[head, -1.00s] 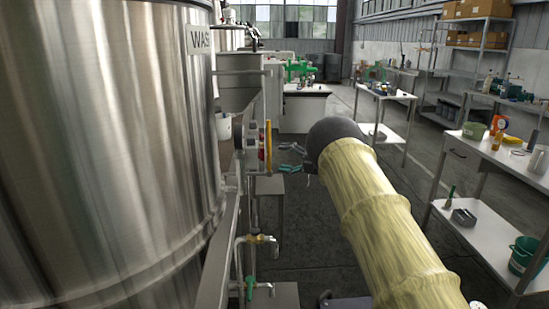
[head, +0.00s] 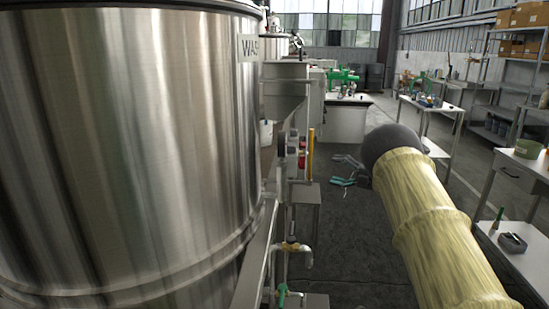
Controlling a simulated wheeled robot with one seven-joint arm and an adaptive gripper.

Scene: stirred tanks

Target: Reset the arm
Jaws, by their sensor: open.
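My gripper (head: 345,171) shows in the head view just left of the dark rounded end of my arm. Its fingers are apart and nothing is seen between them. It hangs over the floor, to the right of the valve with the yellow handle (head: 310,155) and apart from it. My arm, in a yellowish sleeve, reaches in from the lower right and hides part of the floor and the right-hand bench.
A large steel tank (head: 130,150) fills the left side. A hopper (head: 285,88) and pipes with a brass-coloured valve (head: 292,247) stand beside it. A white bench (head: 519,174) is at the right. Dark floor (head: 350,235) lies open between.

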